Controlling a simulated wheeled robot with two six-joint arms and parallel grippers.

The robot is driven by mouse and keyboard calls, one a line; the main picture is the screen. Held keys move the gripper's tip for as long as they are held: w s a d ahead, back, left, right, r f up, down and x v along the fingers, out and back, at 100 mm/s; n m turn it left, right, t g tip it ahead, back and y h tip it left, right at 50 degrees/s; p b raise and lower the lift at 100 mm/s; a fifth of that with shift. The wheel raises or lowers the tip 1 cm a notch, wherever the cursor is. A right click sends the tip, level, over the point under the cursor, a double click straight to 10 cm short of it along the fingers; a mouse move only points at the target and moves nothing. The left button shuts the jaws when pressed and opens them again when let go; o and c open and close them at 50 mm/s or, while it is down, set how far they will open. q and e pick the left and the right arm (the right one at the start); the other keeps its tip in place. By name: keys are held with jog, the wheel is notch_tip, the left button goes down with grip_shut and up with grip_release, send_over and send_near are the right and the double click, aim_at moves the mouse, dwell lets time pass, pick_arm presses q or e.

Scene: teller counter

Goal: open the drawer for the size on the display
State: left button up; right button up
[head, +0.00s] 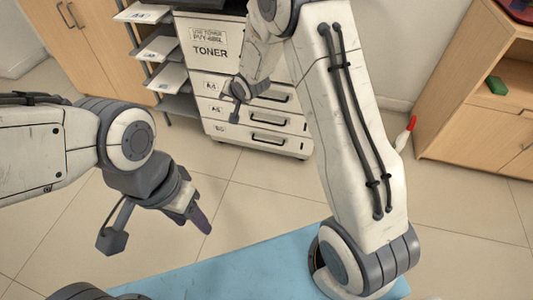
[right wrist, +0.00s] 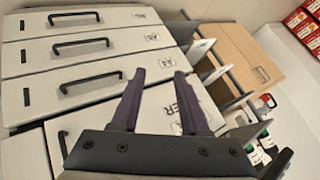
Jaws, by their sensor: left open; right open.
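The white copier has a front panel marked TONER (head: 222,45) and, below it, stacked drawers with dark bar handles. The top drawer (head: 225,86) reads A4 in the right wrist view (right wrist: 85,80). A middle drawer (head: 235,112) and a bottom drawer (head: 240,132) lie below; their labels are too small to read surely. All drawers look shut. My right gripper (head: 262,90) is open and empty in front of the drawers; its fingers also show in the right wrist view (right wrist: 158,85). My left gripper (head: 203,222) is open and empty over the floor. No readable display shows.
A rack of paper trays (head: 158,47) stands left of the copier. A wooden cabinet (head: 95,40) is behind it. A wooden shelf (head: 475,95) with a green box (head: 496,85) is at right. A blue surface (head: 225,270) lies in front.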

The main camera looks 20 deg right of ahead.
jog(key=w+d+f+m+t+b, duration=0.15)
jog(key=d+f+b, duration=0.25)
jog(key=f, duration=0.5)
jog(key=w+d+f+m+t+b, duration=0.1)
jog(key=w+d+f+m+b, duration=0.3)
jog(key=f, duration=0.4)
jog(key=w+d+f+m+t+b, duration=0.1)
jog(key=d+f+b, duration=0.35)
jog(key=f, duration=0.45)
jog(key=s+d+f+m+t+b, duration=0.1)
jog(key=d+f+m+b, duration=0.15)
jog(key=f, duration=0.35)
jog(key=s+d+f+m+t+y+b, duration=0.1)
jog(key=d+f+b, duration=0.1)
jog(key=f+b, duration=0.25)
jog(key=s+d+f+m+t+b, duration=0.1)
jog(key=d+f+t+b, duration=0.15)
jog(key=f, duration=0.35)
jog(key=shift+g, duration=0.4)
jog(key=b+x, duration=0.6)
jog(key=x, duration=0.4)
jog(key=shift+f, duration=0.15)
jog(key=shift+w+b, duration=0.2)
jog(key=shift+b, duration=0.1)
pick_arm(q)
notch_tip(320, 180, down, 32)
jog(key=shift+r, duration=0.2)
pick_arm(e)
grip_shut()
